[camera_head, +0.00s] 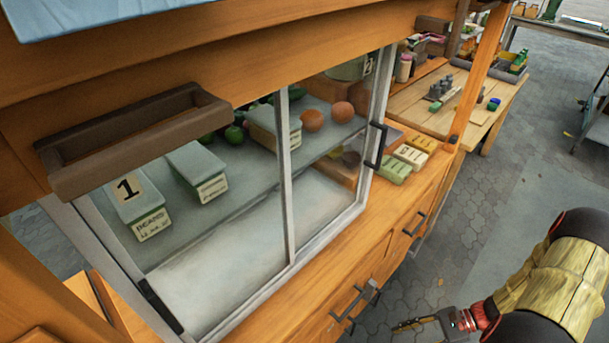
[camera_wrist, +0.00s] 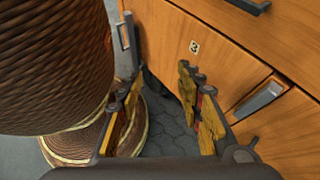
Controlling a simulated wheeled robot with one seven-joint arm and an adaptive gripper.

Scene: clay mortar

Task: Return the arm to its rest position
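My gripper (camera_head: 408,325) is low at the bottom right of the head view, in front of the wooden stall's drawers and apart from them. In the wrist view my gripper (camera_wrist: 160,88) has its two yellowed fingers spread wide, with nothing between them. Behind the fingers are the drawer fronts (camera_wrist: 222,62), one labelled 3. My arm (camera_head: 560,285) comes in from the right edge of the head view, bent, with much of it outside the frame.
The stall has a glass case (camera_head: 200,230) holding cartons and round produce. Black drawer handles (camera_head: 348,303) stick out towards my gripper. Several small boxes (camera_head: 410,157) sit on the counter. A wooden table (camera_head: 415,115) stands behind. Paved floor (camera_head: 470,230) is open right of the stall.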

